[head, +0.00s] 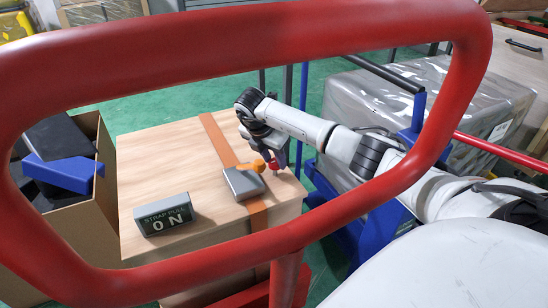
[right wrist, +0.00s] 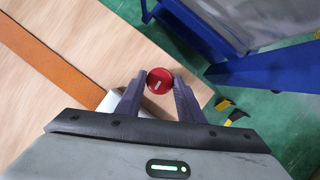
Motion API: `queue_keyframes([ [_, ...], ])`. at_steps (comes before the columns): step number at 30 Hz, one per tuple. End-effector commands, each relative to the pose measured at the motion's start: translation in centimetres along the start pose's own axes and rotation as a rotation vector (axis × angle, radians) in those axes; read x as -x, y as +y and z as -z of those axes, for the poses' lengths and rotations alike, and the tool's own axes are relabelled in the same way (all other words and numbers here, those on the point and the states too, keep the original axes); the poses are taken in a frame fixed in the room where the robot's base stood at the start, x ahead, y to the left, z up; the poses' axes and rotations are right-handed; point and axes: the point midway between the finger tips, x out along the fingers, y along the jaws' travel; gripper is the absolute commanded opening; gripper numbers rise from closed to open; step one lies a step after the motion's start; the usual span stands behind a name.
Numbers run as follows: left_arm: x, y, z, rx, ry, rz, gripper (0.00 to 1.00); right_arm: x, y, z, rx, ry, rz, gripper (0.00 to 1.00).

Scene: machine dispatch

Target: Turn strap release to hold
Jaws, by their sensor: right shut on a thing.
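A light wooden crate (head: 165,160) has a brown strap (head: 216,138) across its top, which also shows in the right wrist view (right wrist: 45,55). On the strap sits a grey release unit (head: 244,182) with an orange part (head: 257,165) at its far right side. A red round knob (right wrist: 159,81) with a small pale mark lies between the fingers of my right gripper (right wrist: 158,88). It shows small in the head view (head: 278,169), partly hidden by the gripper. My right gripper is shut on this knob. A dark sign (head: 163,214) on the crate reads "STRAP PULL ON". My left gripper is not in view.
A thick red rail frame (head: 250,40) stands in front, around the view of the crate. An open cardboard box (head: 103,170) with dark and blue items is at the left. A grey wrapped load (head: 440,95) and blue posts (head: 417,115) are at the right. The floor is green.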

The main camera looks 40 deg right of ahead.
Motion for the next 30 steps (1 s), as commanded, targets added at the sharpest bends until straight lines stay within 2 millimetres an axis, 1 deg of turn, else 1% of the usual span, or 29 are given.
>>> queue_keyframes([
  [13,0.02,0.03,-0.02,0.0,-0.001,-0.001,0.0,0.03,0.03,-0.03,-0.008,0.0,0.003,0.12],
  [14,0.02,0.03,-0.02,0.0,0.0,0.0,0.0,0.03,0.03,-0.03,-0.008,0.0,0.003,0.37],
  [16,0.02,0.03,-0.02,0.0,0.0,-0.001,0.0,0.02,0.02,-0.03,-0.008,0.0,0.003,0.49],
  [17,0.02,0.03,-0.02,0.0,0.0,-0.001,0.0,0.02,0.02,-0.02,-0.008,0.0,0.003,0.52],
  [26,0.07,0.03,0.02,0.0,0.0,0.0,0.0,0.08,0.02,-0.02,-0.007,0.0,0.003,0.52],
  [30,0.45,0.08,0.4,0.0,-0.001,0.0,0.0,0.69,0.06,-0.08,-0.006,0.0,0.003,0.52],
])
